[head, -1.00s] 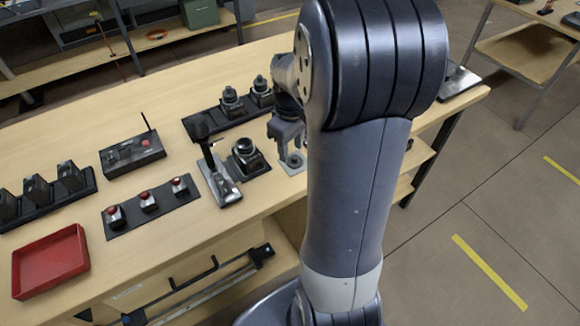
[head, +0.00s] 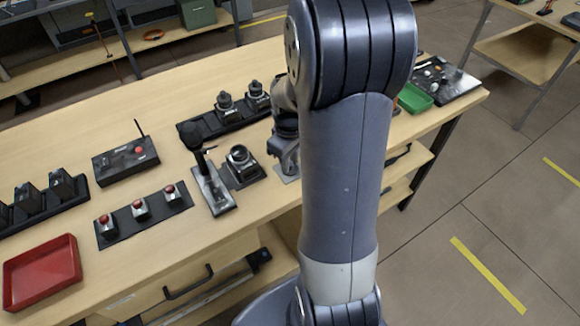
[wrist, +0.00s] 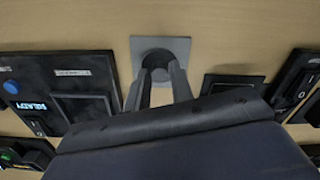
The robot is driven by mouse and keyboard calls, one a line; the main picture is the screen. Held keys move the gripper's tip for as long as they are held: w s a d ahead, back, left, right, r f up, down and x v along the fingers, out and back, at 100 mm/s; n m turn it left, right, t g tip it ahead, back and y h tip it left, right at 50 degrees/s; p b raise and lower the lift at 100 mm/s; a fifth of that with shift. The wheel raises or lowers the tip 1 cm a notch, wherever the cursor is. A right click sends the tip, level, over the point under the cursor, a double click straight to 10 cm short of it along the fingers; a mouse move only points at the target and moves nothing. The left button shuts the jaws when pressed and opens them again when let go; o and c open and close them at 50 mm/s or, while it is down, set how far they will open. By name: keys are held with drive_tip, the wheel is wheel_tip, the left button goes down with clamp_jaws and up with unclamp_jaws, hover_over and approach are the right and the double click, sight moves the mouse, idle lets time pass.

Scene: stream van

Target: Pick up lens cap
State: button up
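The lens cap (wrist: 158,59) is a small dark round piece on a grey square plate (wrist: 178,46) on the bench, seen in the wrist view. My gripper (wrist: 161,72) points down at it, with its two grey fingers apart and their tips at either side of the cap. Whether the fingers touch the cap is not clear. In the head view my gripper (head: 286,163) is low over the grey plate (head: 290,178), and the cap is hidden by it and my arm.
A camera-like device (head: 240,160) and a joystick (head: 205,170) stand just left of my gripper. A black rack (head: 212,125) with two devices is behind. A green tray (head: 414,98) is right of my arm, and a red tray (head: 42,270) is far left.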

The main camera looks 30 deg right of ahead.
clamp_jaws()
drive_tip(key=shift+r, duration=0.15)
